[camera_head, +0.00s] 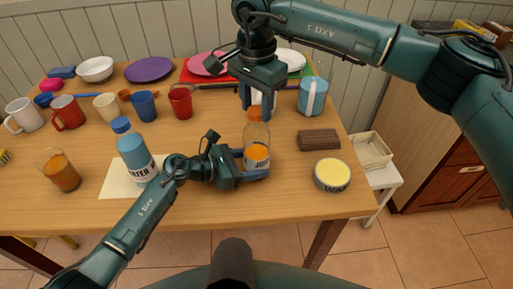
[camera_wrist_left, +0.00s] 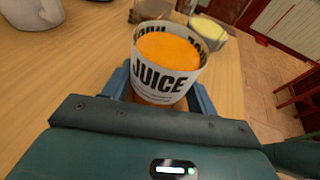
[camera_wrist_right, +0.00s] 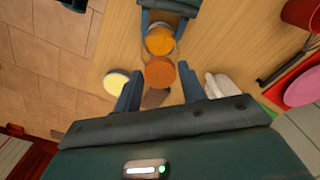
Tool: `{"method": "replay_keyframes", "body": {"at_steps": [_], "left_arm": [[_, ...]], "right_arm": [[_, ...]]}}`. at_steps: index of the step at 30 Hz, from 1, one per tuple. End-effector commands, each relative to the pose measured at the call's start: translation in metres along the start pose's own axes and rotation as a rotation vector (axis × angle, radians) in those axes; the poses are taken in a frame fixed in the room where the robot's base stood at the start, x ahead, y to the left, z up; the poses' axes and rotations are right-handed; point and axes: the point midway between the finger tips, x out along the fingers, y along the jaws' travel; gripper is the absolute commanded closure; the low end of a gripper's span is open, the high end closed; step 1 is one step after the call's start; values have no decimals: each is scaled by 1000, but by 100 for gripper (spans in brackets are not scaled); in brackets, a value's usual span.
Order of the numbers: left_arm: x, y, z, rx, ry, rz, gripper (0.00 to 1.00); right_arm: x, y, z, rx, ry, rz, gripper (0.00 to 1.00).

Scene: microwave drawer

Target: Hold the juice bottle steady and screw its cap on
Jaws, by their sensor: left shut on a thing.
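The juice bottle (camera_head: 257,133) stands upright on the table, clear with orange juice and a white label. Its orange cap (camera_head: 255,114) is at the bottle's top; whether it is seated on the thread I cannot tell. My left gripper (camera_head: 254,166) is shut on the bottle's lower part, and the left wrist view shows the JUICE label (camera_wrist_left: 168,78) between its fingers. My right gripper (camera_head: 256,106) points down above the bottle. In the right wrist view the cap (camera_wrist_right: 159,73) lies between its open fingers (camera_wrist_right: 158,90), with gaps on both sides.
A water bottle (camera_head: 134,150) stands left of my left gripper, with a glass of orange drink (camera_head: 60,170) beyond it. A yellow-topped tin (camera_head: 332,175) and a brown block (camera_head: 319,140) lie to the right. Mugs, cups and plates line the back.

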Motion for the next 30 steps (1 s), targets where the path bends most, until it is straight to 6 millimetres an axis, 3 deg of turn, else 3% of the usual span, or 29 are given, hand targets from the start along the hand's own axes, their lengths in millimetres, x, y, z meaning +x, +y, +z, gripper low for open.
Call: {"method": "replay_keyframes", "body": {"at_steps": [13, 17, 24, 30], "left_arm": [[0, 0, 0, 0, 1, 0, 83], [0, 0, 0, 0, 1, 0, 83], [0, 0, 0, 0, 1, 0, 83], [0, 0, 0, 0, 1, 0, 83]], "right_arm": [[0, 0, 0, 0, 0, 0, 96], [0, 0, 0, 46, 0, 0, 96], [0, 0, 0, 340, 0, 0, 96], [0, 0, 0, 460, 0, 1, 96]]}}
